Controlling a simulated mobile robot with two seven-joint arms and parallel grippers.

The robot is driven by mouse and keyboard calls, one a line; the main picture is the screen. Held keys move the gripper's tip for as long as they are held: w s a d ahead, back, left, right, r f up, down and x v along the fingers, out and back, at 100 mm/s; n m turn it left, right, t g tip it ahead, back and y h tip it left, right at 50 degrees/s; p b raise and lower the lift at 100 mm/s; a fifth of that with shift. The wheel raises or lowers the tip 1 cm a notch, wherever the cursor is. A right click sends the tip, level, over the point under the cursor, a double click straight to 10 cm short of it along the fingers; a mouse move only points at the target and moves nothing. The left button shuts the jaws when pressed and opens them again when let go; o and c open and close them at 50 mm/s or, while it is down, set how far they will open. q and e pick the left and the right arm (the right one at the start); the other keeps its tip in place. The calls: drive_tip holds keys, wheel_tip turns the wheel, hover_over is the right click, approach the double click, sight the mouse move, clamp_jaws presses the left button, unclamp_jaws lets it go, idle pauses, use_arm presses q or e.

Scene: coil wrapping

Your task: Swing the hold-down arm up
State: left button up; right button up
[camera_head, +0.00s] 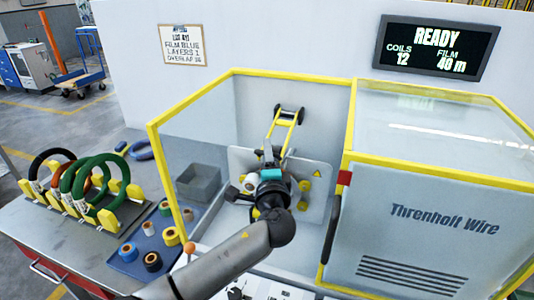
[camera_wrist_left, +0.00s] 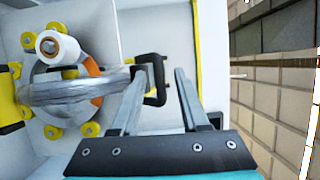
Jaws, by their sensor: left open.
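The hold-down arm (camera_head: 284,128) appears as a yellow frame with black ends inside the wrapping machine. It slopes upward against the back wall. My left gripper (camera_head: 268,153) is at its lower end, and its fingers are small in the head view. In the left wrist view my left gripper (camera_wrist_left: 160,72) is open, with a black bracket-shaped handle (camera_wrist_left: 159,92) at the fingers, partly behind one finger. I cannot tell whether they touch. A film-covered coil (camera_wrist_left: 58,93) with a bare orange section sits beside it among yellow rollers. My right gripper is not in view.
A white film roll (camera_wrist_left: 57,48) is close to the coil. Yellow-edged guards and the machine door (camera_head: 420,230) border the opening. The rack with coils (camera_head: 85,190) and the blue tray with spools (camera_head: 150,240) stand to the left. A sign reads READY (camera_head: 437,38).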

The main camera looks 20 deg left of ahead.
use_arm(q)
drive_tip(key=shift+w+a, duration=0.1)
drive_tip(key=shift+w, duration=0.2)
drive_tip(key=shift+c, duration=0.2)
clamp_jaws()
idle(1.1)
